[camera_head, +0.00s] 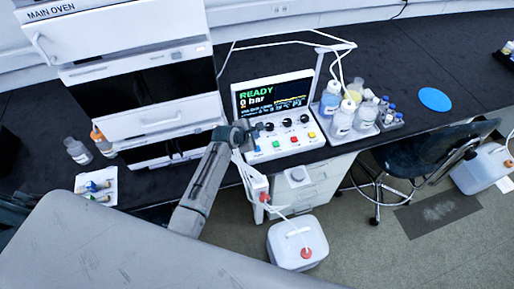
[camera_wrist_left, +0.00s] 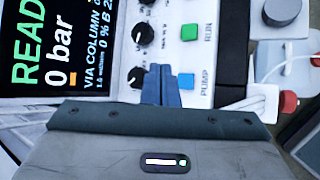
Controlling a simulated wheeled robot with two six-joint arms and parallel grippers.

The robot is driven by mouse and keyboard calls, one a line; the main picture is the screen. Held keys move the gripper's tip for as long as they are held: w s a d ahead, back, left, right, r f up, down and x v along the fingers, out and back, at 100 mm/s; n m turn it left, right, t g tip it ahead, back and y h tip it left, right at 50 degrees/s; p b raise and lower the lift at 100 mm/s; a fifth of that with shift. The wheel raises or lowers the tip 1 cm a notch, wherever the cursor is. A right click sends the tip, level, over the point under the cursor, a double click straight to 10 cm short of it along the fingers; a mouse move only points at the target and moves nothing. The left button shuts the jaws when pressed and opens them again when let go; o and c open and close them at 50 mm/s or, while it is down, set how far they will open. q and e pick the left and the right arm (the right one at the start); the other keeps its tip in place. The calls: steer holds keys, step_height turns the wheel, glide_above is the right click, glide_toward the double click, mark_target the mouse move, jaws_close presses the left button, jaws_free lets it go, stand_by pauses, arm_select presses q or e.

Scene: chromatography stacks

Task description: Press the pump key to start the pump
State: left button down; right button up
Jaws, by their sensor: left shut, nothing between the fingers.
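The control unit (camera_head: 275,113) stands on the dark bench, its screen reading READY and 0 bar. Its front has black knobs and coloured keys. In the head view the left gripper (camera_head: 261,127) reaches the panel's left side. I cannot tell whether it touches. My right gripper is not in view.
The green RUN key (camera_wrist_left: 189,33) sits beyond the pump key. The main oven stack (camera_head: 140,75) stands left of the unit. Bottles in a tray (camera_head: 366,131) stand right. A white canister (camera_head: 297,243) is on the floor, and a blue disc (camera_head: 434,99) lies on the bench.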

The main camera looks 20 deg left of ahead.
arm_select(q)
step_height(320, 180, down, 3)
steer(key=b, duration=0.3)
steer(key=shift+f+b, duration=0.4)
steer(key=shift+f, duration=0.7)
stand_by(0.4)
steer(key=shift+f, duration=0.2)
stand_by(0.5)
steer(key=shift+f, duration=0.25)
